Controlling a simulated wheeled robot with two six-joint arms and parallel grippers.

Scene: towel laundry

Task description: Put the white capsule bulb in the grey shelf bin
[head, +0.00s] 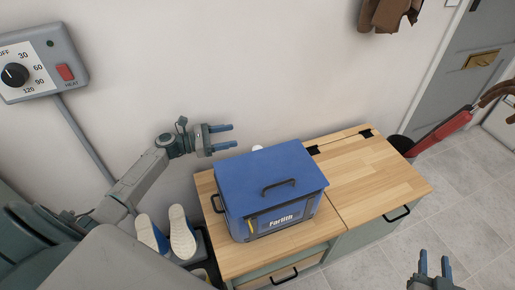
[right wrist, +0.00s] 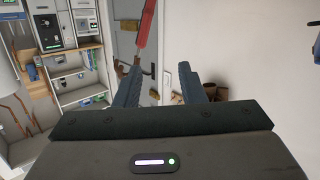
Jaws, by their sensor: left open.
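A small white rounded thing (head: 257,148) shows just behind the blue box's back edge. Most of it is hidden, so I cannot tell whether it is the white capsule bulb. I cannot make out a grey shelf bin in either view. My left gripper (head: 222,137) is open and empty, up and to the left of the white thing in the head view. My right gripper (head: 434,265) is open and empty at the bottom right of the head view. Its spread fingers also show in the right wrist view (right wrist: 163,88).
A closed blue box (head: 262,180) with a black handle stands on the wooden cabinet top (head: 375,180). The top's right half is mostly clear. Shoes (head: 180,235) stand left of the cabinet. Shelves (right wrist: 70,75) with several items show in the right wrist view.

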